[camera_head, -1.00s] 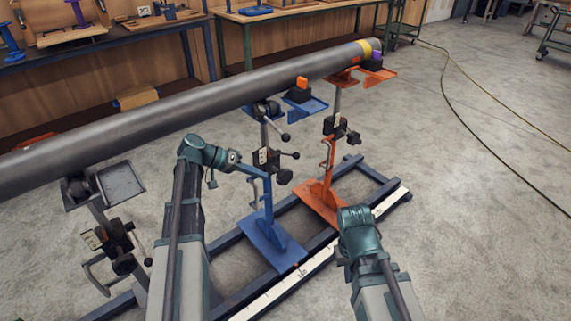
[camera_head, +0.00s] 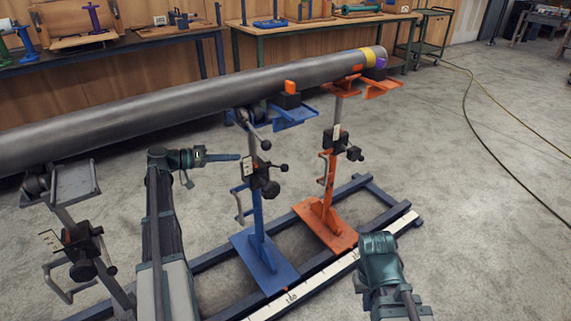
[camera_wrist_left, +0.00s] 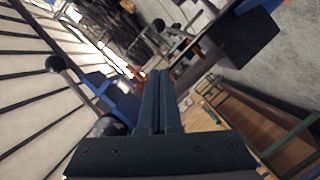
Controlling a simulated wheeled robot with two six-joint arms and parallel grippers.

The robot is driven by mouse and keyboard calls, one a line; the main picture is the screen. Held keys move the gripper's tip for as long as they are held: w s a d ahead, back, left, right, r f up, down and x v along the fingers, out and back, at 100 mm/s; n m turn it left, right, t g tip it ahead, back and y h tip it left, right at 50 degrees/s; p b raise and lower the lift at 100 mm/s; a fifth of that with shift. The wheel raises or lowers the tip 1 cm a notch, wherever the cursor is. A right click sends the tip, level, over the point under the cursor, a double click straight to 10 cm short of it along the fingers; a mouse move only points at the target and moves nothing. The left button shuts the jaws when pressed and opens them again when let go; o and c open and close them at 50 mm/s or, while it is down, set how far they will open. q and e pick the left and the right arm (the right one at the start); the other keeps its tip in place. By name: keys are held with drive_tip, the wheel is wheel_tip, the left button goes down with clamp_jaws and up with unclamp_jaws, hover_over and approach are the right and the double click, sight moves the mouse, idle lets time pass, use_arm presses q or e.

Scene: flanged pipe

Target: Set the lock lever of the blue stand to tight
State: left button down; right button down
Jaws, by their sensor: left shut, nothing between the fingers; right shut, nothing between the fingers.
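The blue stand (camera_head: 258,218) rises from the floor rail in the middle and carries a black clamp block with a scale plate. A black ball-ended lever (camera_head: 276,167) sticks out to the right of this block. A second ball-ended lever (camera_head: 260,138) sits higher, under the pipe. My left gripper (camera_head: 238,157) is shut and empty, pointing right, its tips just left of the block in the picture. In the left wrist view its shut fingers (camera_wrist_left: 158,78) show, with a ball-ended lever (camera_wrist_left: 56,64) to their left. My right gripper (camera_head: 378,245) is at lower right, shut, its fingertips hidden.
A long grey pipe (camera_head: 180,105) lies across the stands. An orange stand (camera_head: 327,212) stands right of the blue one, a grey stand (camera_head: 82,240) at left. Benches line the back wall. The floor at right is clear except for a cable.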

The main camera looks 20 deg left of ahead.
sight(276, 166)
use_arm(q)
drive_tip(key=shift+w+d, duration=0.1)
drive_tip(key=shift+w, duration=0.15)
use_arm(e)
drive_tip(key=shift+w+d, duration=0.3)
drive_tip(key=shift+d, duration=0.05)
use_arm(q)
drive_tip(key=shift+d, duration=0.1)
use_arm(e)
drive_tip(key=shift+f, duration=0.1)
